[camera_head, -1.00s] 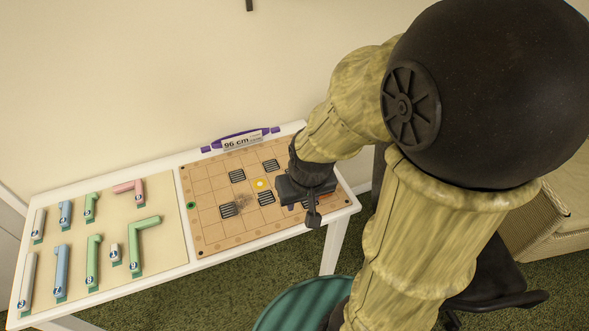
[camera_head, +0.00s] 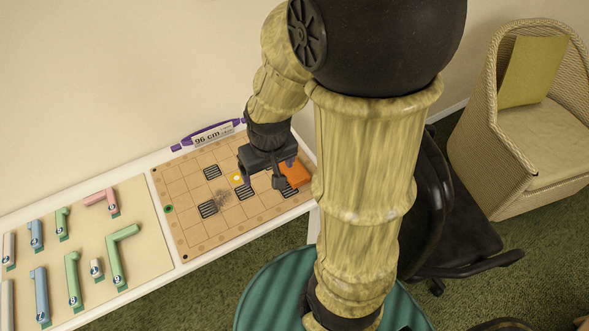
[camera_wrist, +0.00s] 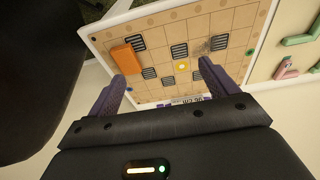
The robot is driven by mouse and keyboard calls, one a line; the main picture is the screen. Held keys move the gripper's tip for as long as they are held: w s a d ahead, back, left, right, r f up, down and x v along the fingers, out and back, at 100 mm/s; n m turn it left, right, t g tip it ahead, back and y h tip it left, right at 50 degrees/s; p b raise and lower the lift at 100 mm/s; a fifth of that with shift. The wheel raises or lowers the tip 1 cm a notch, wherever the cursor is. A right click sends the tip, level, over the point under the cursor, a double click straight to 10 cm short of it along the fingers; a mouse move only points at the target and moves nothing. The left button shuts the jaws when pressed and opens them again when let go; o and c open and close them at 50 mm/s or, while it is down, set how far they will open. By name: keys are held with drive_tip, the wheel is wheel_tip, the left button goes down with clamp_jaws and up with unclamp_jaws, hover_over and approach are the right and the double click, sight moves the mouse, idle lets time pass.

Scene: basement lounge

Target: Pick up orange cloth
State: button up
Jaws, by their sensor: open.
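The orange cloth (camera_head: 297,173) is a small folded block lying on the right end of the wooden grid board (camera_head: 185,233). My gripper (camera_head: 263,182) is above the board, just left of the cloth, pointing down and apart from it. In the wrist view the cloth (camera_wrist: 127,59) shows beyond the left finger, near the board's edge. The two purple fingers of my gripper (camera_wrist: 162,83) are spread, with nothing between them. In the head view my arm stands close to the cloth's right side and may hide part of it.
Black striped squares and a yellow disc (camera_head: 236,179) mark the board. A purple-ended label holder (camera_head: 208,135) lies along its back edge. Coloured pipe pieces (camera_head: 118,255) lie on a panel at left. A black office chair (camera_head: 460,215), green round stool (camera_head: 268,290) and wicker armchair (camera_head: 530,130) stand nearby.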

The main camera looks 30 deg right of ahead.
drive_tip(key=w+d+g+p, duration=0.1)
drive_tip(key=w+d+p, duration=0.3)
drive_tip(key=w+d, duration=0.15)
drive_tip(key=g+p, duration=0.1)
drive_tip(key=p, duration=0.3)
hover_over(294, 169)
wheel_tip(294, 169, down, 2)
drive_tip(key=shift+s+a+f+b, duration=0.2)
drive_tip(key=shift+a+b, duration=0.1)
drive_tip(key=shift+a, duration=0.1)
wheel_tip(294, 169, down, 12)
drive_tip(key=shift+r+p, duration=0.1)
drive_tip(key=shift+p, duration=0.95)
drive_tip(key=shift+d+f, duration=0.1)
drive_tip(key=shift+f, duration=0.15)
drive_tip(key=shift+w+d+f+p, duration=0.15)
drive_tip(key=shift+f+p, duration=0.35)
drive_tip(key=shift+f, duration=0.8)
drive_tip(key=shift+s+d+f+p, duration=0.15)
drive_tip(key=shift+f+p, duration=0.3)
drive_tip(key=shift+f, duration=0.8)
drive_tip(key=shift+w, duration=0.1)
